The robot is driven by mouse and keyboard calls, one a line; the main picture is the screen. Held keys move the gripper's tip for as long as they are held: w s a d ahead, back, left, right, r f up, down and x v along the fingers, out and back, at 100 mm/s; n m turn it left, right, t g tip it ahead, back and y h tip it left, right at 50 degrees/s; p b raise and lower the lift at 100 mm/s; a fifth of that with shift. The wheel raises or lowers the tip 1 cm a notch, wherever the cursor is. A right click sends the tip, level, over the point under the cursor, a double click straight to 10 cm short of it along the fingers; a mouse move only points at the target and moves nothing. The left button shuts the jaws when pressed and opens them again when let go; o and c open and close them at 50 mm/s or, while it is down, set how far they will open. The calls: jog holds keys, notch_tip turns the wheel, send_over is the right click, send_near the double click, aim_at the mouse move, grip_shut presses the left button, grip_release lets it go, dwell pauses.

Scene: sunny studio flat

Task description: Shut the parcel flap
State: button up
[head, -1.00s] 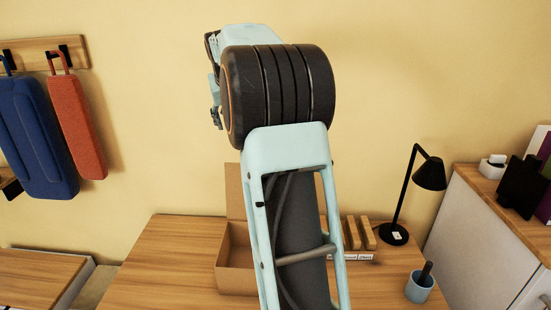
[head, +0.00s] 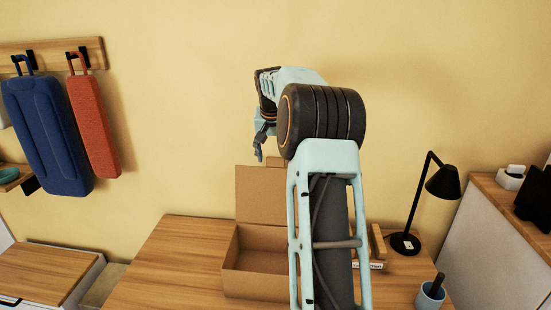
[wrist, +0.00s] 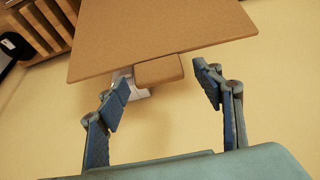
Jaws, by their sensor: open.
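The brown cardboard parcel (head: 240,284) stands on the wooden desk, partly hidden behind my arm. Its flap (head: 262,196) stands up at the back, so the box is open. In the wrist view the flap (wrist: 160,30) fills the top as a broad brown panel, with a small tab (wrist: 160,70) at its edge. My gripper (wrist: 162,85) is open, its two fingers apart on either side of the tab, with no contact visible. In the head view my gripper (head: 259,150) is above the flap's top left, partly hidden by my arm.
The wooden desk (head: 165,270) is clear left of the parcel. A black lamp (head: 443,184) and a blue cup (head: 430,295) stand to the right. Wooden blocks (head: 378,243) stand partly behind my arm. Blue (head: 50,135) and red (head: 94,125) bags hang on the left wall.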

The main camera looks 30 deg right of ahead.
jog(key=shift+w+d+f, duration=0.15)
jog(key=shift+f, duration=0.4)
grip_shut()
jog(key=shift+b, duration=0.35)
